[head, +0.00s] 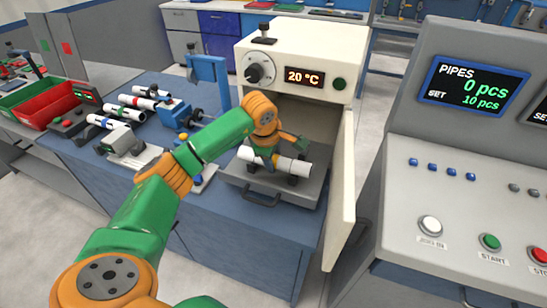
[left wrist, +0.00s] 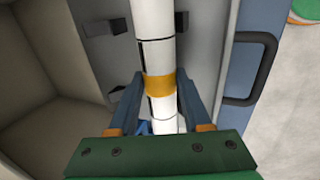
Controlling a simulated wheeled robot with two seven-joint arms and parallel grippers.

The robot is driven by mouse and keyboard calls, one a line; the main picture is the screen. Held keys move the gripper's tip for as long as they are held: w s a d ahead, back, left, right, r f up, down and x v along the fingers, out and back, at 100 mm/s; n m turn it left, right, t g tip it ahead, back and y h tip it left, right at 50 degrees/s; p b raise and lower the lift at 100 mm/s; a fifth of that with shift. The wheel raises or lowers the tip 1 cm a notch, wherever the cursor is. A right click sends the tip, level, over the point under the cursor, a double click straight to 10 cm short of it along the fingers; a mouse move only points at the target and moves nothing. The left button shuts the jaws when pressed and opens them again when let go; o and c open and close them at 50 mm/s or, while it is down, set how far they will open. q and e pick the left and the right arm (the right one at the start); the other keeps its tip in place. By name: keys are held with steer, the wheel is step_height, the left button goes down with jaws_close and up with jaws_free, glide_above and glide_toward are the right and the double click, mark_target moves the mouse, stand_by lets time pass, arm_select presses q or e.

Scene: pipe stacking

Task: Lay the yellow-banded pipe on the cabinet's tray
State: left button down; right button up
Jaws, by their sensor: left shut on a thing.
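The yellow-banded pipe (head: 292,164) is white and lies roughly level over the pulled-out grey tray (head: 304,194) of the cabinet (head: 310,45). In the left wrist view its yellow band (left wrist: 159,86) sits between the blue fingers of my left gripper (left wrist: 160,92). The left gripper (head: 268,157) is shut on the pipe from above, near its middle. Dark supports (left wrist: 104,27) stand on the tray on both sides of the pipe. I cannot tell whether the pipe touches them. My right gripper is not in view.
The cabinet door (head: 341,190) stands open to the right of the tray. Several other pipes (head: 130,110) lie on the blue bench at left, near a blue fixture (head: 180,115) and red bin (head: 52,104). A control console (head: 470,150) stands at right.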

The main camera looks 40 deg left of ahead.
arm_select(q)
steer(key=shift+f+b, duration=0.4)
steer(key=shift+f, duration=0.1)
stand_by(0.4)
steer(key=shift+c, duration=1.3)
jaws_free()
steer(key=shift+r, duration=0.1)
steer(key=v, duration=0.7)
steer(key=shift+b, duration=0.45)
